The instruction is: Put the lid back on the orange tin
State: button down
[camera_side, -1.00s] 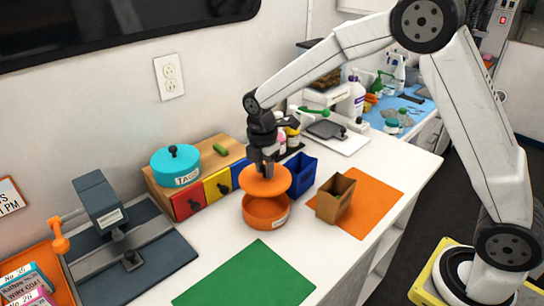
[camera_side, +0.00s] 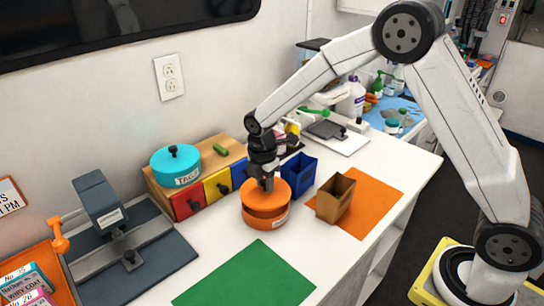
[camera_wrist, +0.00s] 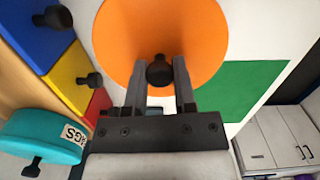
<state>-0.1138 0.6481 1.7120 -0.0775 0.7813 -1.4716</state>
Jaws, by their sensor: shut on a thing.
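The orange tin (camera_side: 266,222) stands on the white counter in front of the coloured drawers. Its orange lid (camera_side: 256,198) is at the tin's rim, and a dark gap shows between them at the front, so the lid looks tilted or not flush. My gripper (camera_side: 267,184) points down and is shut on the lid's dark knob. In the wrist view my gripper (camera_wrist: 160,80) has a finger on each side of the black knob (camera_wrist: 160,71), and the lid (camera_wrist: 160,30) hides the tin below.
A teal tin (camera_side: 176,166) sits on the wooden drawer unit with red, yellow and blue fronts. A blue bin (camera_side: 299,178) and a brown bin (camera_side: 335,199) stand close on the right. A green mat (camera_side: 245,278) lies in front, clear.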

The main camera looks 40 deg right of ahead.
jog(key=shift+f, duration=0.95)
jog(key=shift+f, duration=0.2)
dwell(1.6)
jog(key=shift+c, duration=1.8)
grip_release()
jog(key=shift+o, duration=0.3)
jog(key=o, duration=0.3)
jog(key=shift+r, duration=0.2)
jog(key=shift+r, duration=3.35)
